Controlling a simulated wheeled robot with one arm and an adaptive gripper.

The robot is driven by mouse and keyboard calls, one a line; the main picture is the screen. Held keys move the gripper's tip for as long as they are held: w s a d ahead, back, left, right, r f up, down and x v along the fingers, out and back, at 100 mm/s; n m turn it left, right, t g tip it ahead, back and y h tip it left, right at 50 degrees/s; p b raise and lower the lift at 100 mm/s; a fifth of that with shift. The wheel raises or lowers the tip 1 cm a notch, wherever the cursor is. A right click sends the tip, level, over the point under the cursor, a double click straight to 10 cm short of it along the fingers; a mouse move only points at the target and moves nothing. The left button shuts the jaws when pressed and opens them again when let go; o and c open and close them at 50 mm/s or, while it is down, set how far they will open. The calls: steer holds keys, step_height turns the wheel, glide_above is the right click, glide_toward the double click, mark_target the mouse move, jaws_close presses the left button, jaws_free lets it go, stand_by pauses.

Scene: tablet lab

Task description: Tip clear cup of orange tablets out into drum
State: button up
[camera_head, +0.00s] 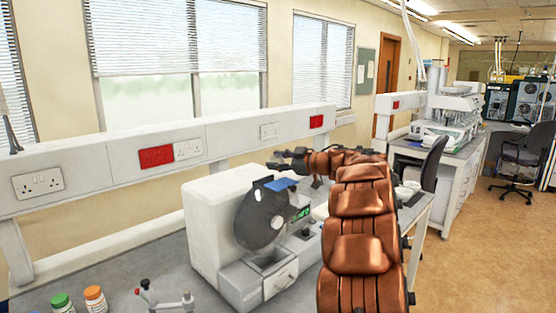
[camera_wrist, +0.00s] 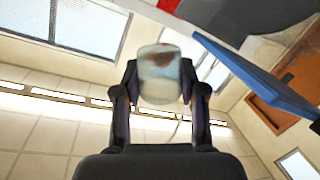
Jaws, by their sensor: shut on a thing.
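The clear cup (camera_wrist: 160,82) is held between both fingers of my gripper (camera_wrist: 160,92) in the wrist view. It looks cloudy, with a brownish patch inside; single tablets cannot be made out. In the head view my gripper (camera_head: 288,159) is above the white machine, over the top of the dark round drum (camera_head: 262,218). The cup cannot be made out there. The drum has a blue strip (camera_head: 281,184) at its top edge; a blue bar (camera_wrist: 252,72) shows close by, right of the cup, in the wrist view. The inside of the drum is hidden.
The white machine (camera_head: 208,235) stands on a grey bench with an open-topped drawer (camera_head: 262,285) in front. Green-capped (camera_head: 61,301) and orange-capped (camera_head: 94,297) bottles and a small knobbed fixture (camera_head: 165,299) are at the front left. A socket rail (camera_head: 110,165) runs behind.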

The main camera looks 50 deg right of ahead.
steer(key=n, duration=0.1)
steer(key=n+h, duration=0.1)
steer(key=n, duration=0.2)
steer(key=shift+a+f, duration=0.15)
steer(key=shift+a, duration=0.15)
steer(key=n, duration=0.1)
steer(key=n+h, duration=0.1)
steer(key=shift+a+f+n+g, duration=0.15)
steer(key=shift+f+n+g, duration=0.05)
steer(key=shift+n+g, duration=0.1)
steer(key=shift+b, duration=0.6)
steer(key=shift+a+f+n+h+b, duration=0.2)
steer(key=shift+n+b, duration=0.75)
steer(key=shift+b, duration=1.55)
steer(key=shift+a+r+n+h+b, duration=0.15)
steer(key=shift+n+h+b, duration=0.55)
steer(key=shift+b, duration=1.8)
steer(key=shift+a+f+n+h+b, duration=0.15)
steer(key=shift+a+n+b, duration=0.1)
steer(key=shift+n+b, duration=0.65)
steer(key=shift+a+r+n+h+b, duration=0.15)
steer(key=shift+n+b, duration=0.4)
steer(key=shift+b, duration=0.55)
steer(key=shift+a+n+h+b, duration=0.15)
steer(key=shift+a+n+b, duration=0.2)
steer(key=shift+n+b, duration=0.7)
steer(key=shift+a+n+h+b, duration=0.15)
steer(key=shift+a+n+b, duration=0.35)
steer(key=shift+b, duration=0.9)
